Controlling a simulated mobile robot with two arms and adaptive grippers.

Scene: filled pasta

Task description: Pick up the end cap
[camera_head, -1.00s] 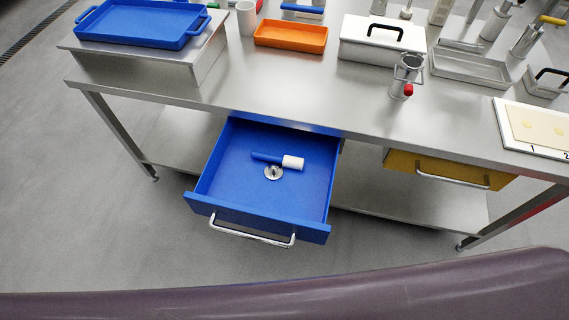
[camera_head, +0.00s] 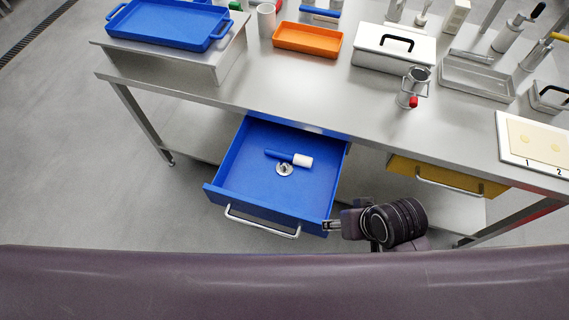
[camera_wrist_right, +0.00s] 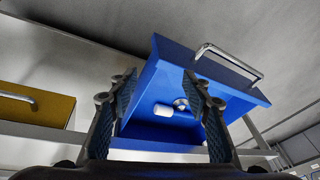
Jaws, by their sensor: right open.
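The end cap, which I take to be the small round metal disc with a raised centre (camera_head: 285,170), lies on the floor of the open blue drawer (camera_head: 240,180). It touches or nearly touches a blue-and-white cylindrical tool (camera_head: 301,160) beside it. My right gripper (camera_head: 333,225) is at the drawer's front right corner, outside it and apart from the cap. In the right wrist view my right gripper (camera_wrist_right: 160,76) is open and empty, with the drawer beyond its fingers. The cap (camera_wrist_right: 181,103) shows there near the right finger. My left gripper is not in view.
The drawer's walls and its front handle (camera_head: 262,222) stand around the cap. A closed yellow drawer (camera_head: 447,177) is to the right. The steel table (camera_head: 300,95) above carries an orange tray (camera_head: 307,40), a white box (camera_head: 393,47) and a metal cup-like device (camera_head: 414,86).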

